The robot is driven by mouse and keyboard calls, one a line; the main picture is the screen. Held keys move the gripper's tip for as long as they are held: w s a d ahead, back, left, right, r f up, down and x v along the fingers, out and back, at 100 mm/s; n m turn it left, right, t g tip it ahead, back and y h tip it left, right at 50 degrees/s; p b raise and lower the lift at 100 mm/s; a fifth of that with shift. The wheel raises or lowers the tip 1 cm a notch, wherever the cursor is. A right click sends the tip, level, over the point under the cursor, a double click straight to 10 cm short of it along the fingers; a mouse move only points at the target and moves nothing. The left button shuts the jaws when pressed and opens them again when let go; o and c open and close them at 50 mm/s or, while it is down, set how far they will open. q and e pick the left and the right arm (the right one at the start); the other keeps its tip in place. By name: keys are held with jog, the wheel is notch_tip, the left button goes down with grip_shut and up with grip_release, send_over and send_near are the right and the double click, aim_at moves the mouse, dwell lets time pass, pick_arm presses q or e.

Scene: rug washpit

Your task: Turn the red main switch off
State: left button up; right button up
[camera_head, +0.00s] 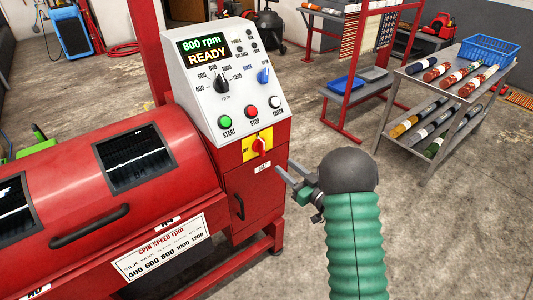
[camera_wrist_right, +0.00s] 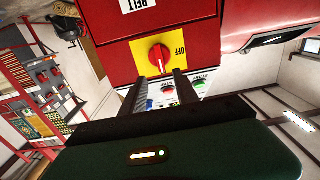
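The red main switch (camera_head: 261,146) is a rotary knob on a yellow plate (camera_head: 248,156) on the red cabinet, below the control panel. OFF is printed at the plate's left. The knob's handle stands upright, not towards OFF. The wrist view is upside down; there the knob (camera_wrist_right: 158,57) sits on the plate (camera_wrist_right: 184,62) just beyond my fingertips. My right gripper (camera_head: 283,172) is open and empty, its two fingers apart, a little below and to the right of the knob. The fingers (camera_wrist_right: 159,82) look clear of it. My left gripper is not in view.
The panel's display (camera_head: 204,49) reads 800 rpm READY. A grey rack (camera_head: 440,150) stands at right; floor between is clear.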

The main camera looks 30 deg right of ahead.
aim_at(264, 148)
jog(key=w, duration=0.7)
jog(key=w+b, duration=0.1)
jog(key=w, duration=0.3)
jog(key=shift+w+a, duration=0.1)
jog(key=shift+a, duration=0.3)
jog(key=shift+c, duration=0.5)
grip_shut()
